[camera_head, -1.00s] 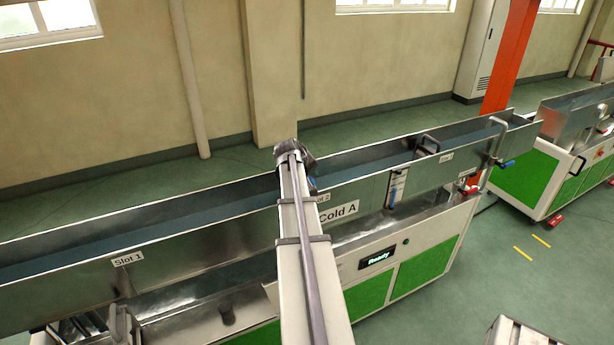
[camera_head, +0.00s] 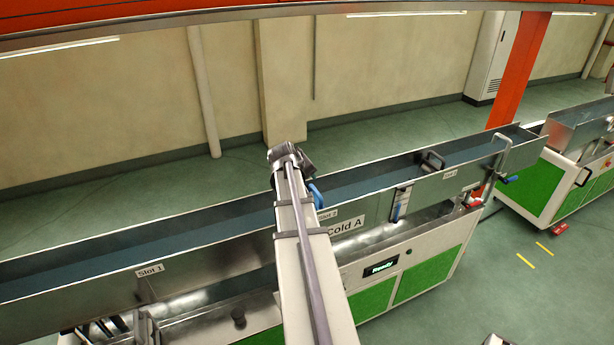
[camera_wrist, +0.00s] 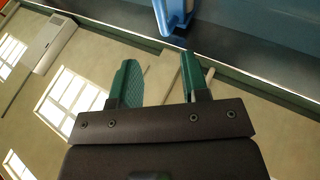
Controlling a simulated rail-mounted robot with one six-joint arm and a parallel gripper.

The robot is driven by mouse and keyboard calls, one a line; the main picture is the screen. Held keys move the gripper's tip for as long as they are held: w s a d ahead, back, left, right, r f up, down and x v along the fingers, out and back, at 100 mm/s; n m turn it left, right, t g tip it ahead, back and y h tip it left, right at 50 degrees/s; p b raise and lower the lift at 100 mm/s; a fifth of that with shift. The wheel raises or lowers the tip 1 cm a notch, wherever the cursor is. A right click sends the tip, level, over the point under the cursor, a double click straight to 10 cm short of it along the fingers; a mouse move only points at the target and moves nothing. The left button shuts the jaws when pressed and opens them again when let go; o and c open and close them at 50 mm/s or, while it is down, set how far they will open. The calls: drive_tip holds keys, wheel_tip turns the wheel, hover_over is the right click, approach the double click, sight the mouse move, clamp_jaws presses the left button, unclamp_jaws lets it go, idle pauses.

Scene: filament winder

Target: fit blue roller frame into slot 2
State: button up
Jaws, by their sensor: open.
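The blue roller frame (camera_head: 316,195) shows beside my arm at the long trough (camera_head: 230,205), close to the Slot 2 label (camera_head: 327,216). My arm hides part of it, so I cannot tell how it is seated. In the wrist view a blue frame part (camera_wrist: 172,14) stands at the top, beside the trough's wall. My gripper (camera_wrist: 157,60) is open and empty, its two green fingers apart from each other. The blue part lies beyond the fingertips, with a visible gap. In the head view my wrist is above the trough and hides the fingers.
The Slot 1 label (camera_head: 150,270) is on the left of the trough and another slot label (camera_head: 450,174) on the right. The Cold A cabinet display (camera_head: 381,267) reads Ready. An orange column (camera_head: 513,85) stands behind.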

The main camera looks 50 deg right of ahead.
drive_tip(key=w+a+f+n+y, duration=0.1)
drive_tip(key=w+a+f+y, duration=0.1)
drive_tip(key=a, duration=1.3)
drive_tip(key=w+a+f+n+y, duration=0.1)
drive_tip(key=w+a+y, duration=0.15)
drive_tip(key=a, duration=1.25)
drive_tip(key=s+a+n+y, duration=0.1)
drive_tip(key=s+a, duration=0.2)
drive_tip(key=a, duration=0.6)
drive_tip(key=s+a+n+g+y, duration=0.1)
drive_tip(key=s+a+y, duration=0.1)
drive_tip(key=a, duration=0.7)
drive_tip(key=shift+s+f, duration=0.35)
drive_tip(key=shift+s, duration=0.45)
drive_tip(key=shift+a+r, duration=0.1)
drive_tip(key=shift+r, duration=0.05)
wheel_tip(320, 180, up, 8)
drive_tip(key=p, duration=0.8)
